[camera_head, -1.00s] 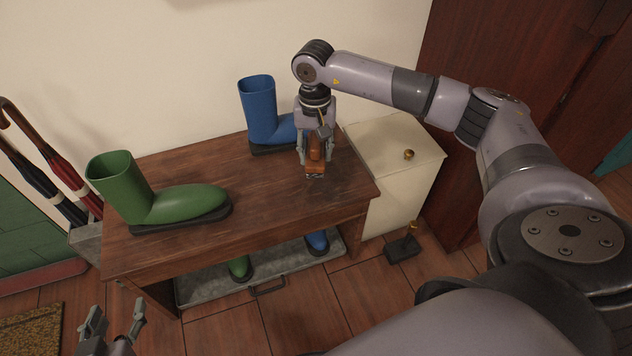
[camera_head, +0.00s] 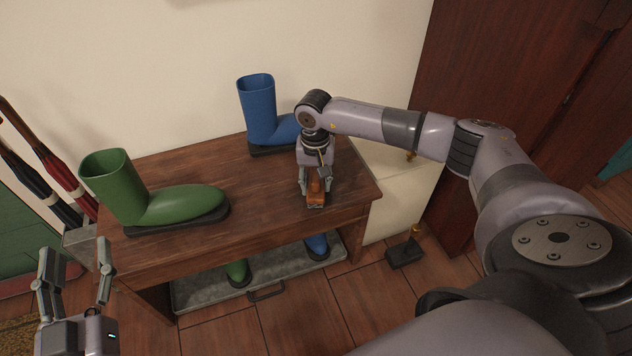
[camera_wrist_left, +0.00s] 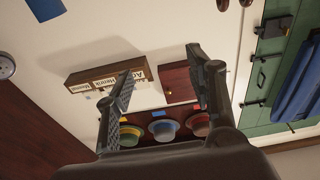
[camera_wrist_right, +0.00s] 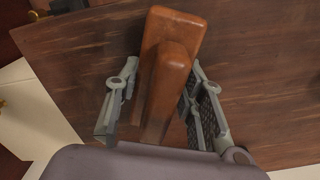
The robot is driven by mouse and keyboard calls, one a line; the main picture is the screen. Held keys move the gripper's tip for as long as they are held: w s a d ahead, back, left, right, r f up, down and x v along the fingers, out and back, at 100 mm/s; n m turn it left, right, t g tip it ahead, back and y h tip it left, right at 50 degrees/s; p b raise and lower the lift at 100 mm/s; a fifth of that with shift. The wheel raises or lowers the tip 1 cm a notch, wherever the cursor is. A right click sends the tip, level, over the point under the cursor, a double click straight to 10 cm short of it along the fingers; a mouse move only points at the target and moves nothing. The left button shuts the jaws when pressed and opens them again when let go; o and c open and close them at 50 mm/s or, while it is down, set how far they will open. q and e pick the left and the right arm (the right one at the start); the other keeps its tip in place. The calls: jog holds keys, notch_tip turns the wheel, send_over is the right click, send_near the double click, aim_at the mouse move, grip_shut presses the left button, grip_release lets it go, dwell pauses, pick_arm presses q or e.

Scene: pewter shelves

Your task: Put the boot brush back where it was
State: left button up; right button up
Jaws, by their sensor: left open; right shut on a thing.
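The boot brush (camera_head: 315,197) has an orange-brown wooden body. It is at the right end of the dark wooden bench top (camera_head: 262,190). My right gripper (camera_head: 316,188) points down and is shut on it. In the right wrist view the brush (camera_wrist_right: 168,75) stands between the two fingers, with the bench wood behind it. I cannot tell whether its underside touches the bench. My left gripper (camera_head: 75,275) is open and empty, in front of the bench's left end.
A green boot (camera_head: 150,200) and a blue boot (camera_head: 262,115) stand on the bench, with another pair on the grey tray (camera_head: 205,293) below. A cream cabinet (camera_head: 395,195) adjoins at right. A dark block with a brass knob (camera_head: 404,254) is on the floor. Umbrellas (camera_head: 55,175) stand left.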

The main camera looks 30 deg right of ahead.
pick_arm(q)
jog(key=shift+r, duration=0.1)
pick_arm(e)
jog(key=shift+f, duration=0.1)
jog(key=o, duration=1.2)
pick_arm(q)
jog(key=shift+r+t, duration=0.3)
